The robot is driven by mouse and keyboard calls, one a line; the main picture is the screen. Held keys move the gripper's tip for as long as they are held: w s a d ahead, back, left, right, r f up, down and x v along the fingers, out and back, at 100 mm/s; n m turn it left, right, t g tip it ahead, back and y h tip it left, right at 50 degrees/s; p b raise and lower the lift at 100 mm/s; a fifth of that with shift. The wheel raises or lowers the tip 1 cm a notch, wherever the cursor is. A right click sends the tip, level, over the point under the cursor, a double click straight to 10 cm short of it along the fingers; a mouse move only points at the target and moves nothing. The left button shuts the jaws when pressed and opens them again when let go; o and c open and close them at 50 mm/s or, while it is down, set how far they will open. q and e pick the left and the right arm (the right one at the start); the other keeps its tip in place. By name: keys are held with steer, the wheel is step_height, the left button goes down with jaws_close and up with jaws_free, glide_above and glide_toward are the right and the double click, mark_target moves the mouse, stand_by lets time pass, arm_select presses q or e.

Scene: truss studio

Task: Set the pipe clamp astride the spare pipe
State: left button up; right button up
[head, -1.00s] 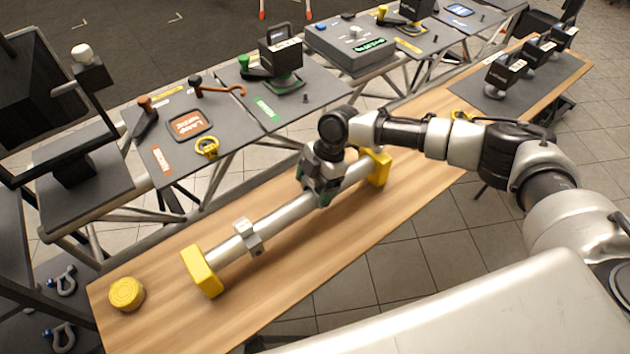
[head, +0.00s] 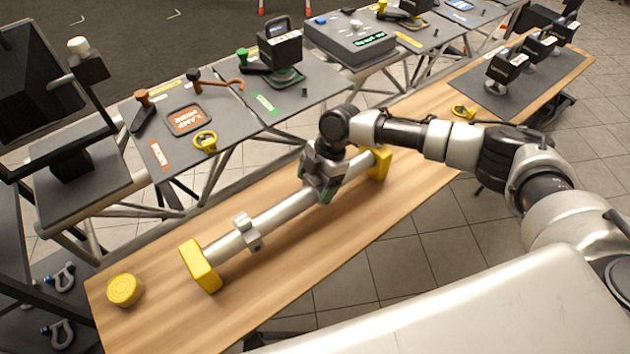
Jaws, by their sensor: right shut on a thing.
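The spare pipe (head: 285,211) is a silver tube lying across two yellow end supports (head: 200,267) on the wooden bench. A small silver pipe clamp (head: 248,234) sits around the pipe, nearer its left end; I cannot tell if it is closed underneath. My right gripper (head: 317,190), with green finger pads, reaches down over the pipe to the right of the clamp. Its fingers lie on either side of the tube and appear shut on it. The gripper hides that stretch of pipe. My left gripper is not in view.
A yellow round piece (head: 124,290) lies at the bench's left end. A yellow ring (head: 463,111) and a dark mat (head: 490,92) with several black devices are farther right. Behind, dark panels (head: 150,145) on trusses carry tools. The wooden top (head: 270,290) in front of the pipe is clear.

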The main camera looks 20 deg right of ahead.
steer(key=shift+f, duration=0.1)
stand_by(0.5)
steer(key=o, duration=1)
steer(key=shift+c, duration=0.2)
